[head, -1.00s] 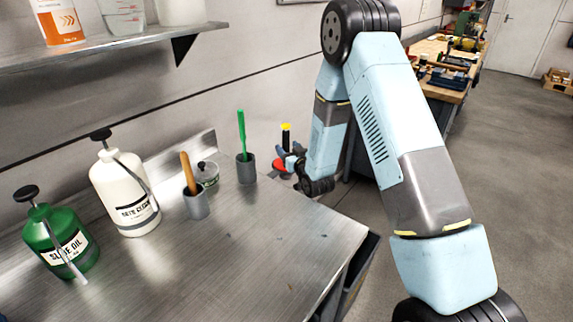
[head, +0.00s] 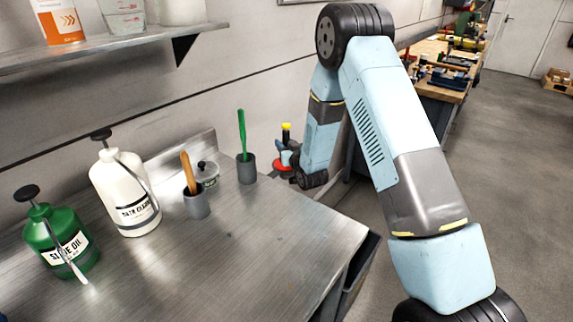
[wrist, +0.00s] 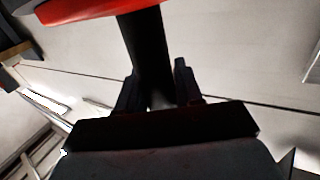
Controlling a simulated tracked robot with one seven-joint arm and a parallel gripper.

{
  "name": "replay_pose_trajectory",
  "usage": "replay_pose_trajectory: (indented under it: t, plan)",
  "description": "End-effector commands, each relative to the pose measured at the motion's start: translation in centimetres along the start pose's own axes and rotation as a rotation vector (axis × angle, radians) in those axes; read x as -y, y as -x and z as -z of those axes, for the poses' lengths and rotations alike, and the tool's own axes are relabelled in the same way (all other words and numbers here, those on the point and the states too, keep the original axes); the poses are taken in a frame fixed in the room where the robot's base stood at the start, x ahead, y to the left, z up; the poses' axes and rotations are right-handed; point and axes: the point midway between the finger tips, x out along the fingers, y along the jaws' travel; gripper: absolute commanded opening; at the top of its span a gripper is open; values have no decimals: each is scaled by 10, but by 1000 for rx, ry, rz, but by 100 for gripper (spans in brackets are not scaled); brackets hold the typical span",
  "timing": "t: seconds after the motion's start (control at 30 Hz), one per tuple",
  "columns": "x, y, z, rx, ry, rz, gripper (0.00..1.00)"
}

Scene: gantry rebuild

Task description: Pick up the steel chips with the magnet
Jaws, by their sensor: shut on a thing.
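The magnet (head: 286,127) has a yellow top, a dark shaft and a red disc at its lower end. It is upright in the head view, just beyond the bench's far right corner. My gripper (head: 290,157) is shut on its shaft, partly hidden behind my forearm. In the wrist view the black shaft (wrist: 148,45) stands between my two fingers, with the red disc (wrist: 85,10) at the top edge. I cannot make out steel chips in either view, nor what lies under the disc.
The steel bench (head: 250,245) is mostly clear in front. Along its back stand a green oil bottle (head: 62,240), a white bottle (head: 122,190), a cup with a wooden-handled brush (head: 196,204), a lidded jar (head: 208,175) and a cup with a green-handled tool (head: 246,170).

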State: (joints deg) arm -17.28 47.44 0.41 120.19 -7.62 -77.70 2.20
Motion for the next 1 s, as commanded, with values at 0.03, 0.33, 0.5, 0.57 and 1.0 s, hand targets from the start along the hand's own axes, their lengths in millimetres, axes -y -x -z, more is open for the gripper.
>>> replay_pose_trajectory:
  t: [0.03,0.33,0.5,0.57,1.0]
  plan:
    - [0,0,0,0,0,0,15]
    - [0,0,1,-1,0,0,0]
    - [0,0,3,-2,0,0,0]
    - [0,0,7,-2,0,0,0]
    - [1,0,72,-4,0,0,0]
